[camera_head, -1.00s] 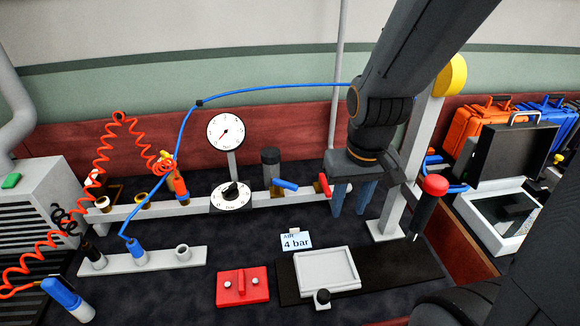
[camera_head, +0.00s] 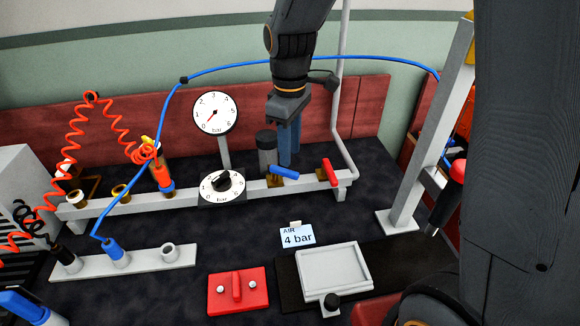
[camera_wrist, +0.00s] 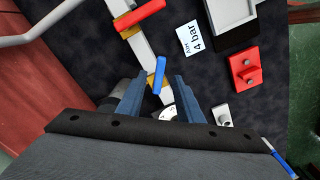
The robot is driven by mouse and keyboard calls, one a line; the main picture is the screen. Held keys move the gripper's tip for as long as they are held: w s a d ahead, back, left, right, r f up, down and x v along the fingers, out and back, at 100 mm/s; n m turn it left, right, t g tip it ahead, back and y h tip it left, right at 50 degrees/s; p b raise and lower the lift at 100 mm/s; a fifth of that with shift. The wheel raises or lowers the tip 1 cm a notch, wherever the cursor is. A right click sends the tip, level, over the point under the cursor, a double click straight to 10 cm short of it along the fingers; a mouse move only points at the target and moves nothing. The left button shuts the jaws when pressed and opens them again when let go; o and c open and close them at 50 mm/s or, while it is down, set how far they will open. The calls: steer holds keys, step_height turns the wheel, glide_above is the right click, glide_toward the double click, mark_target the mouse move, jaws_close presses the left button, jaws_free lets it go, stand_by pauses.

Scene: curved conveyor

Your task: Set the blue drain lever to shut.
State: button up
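The blue drain lever (camera_head: 284,172) sits on a brass valve (camera_head: 275,180) on the white rail, to the right of the dark filter cylinder. It slants across the rail. In the wrist view the blue lever (camera_wrist: 160,74) shows ahead of the gripper, between the lines of its two fingers. My gripper (camera_head: 289,152) points down just above and behind the lever. In the wrist view my gripper (camera_wrist: 158,90) has its blue-grey fingers apart with nothing clamped between them. Contact between the fingers and the lever cannot be told.
A red lever (camera_head: 330,172) stands on the rail to the right. The dark cylinder (camera_head: 266,153) is close left of my fingers. A dial (camera_head: 222,187) and gauge (camera_head: 215,113) stand further left. The "AIR 4 bar" card (camera_head: 297,235) and tray (camera_head: 333,270) lie in front.

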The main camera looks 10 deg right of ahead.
mark_target(290, 172)
step_height(290, 172, down, 6)
steer(key=shift+r+p, duration=0.15)
steer(key=shift+p, duration=0.15)
steer(key=shift+c, duration=0.2)
jaws_close()
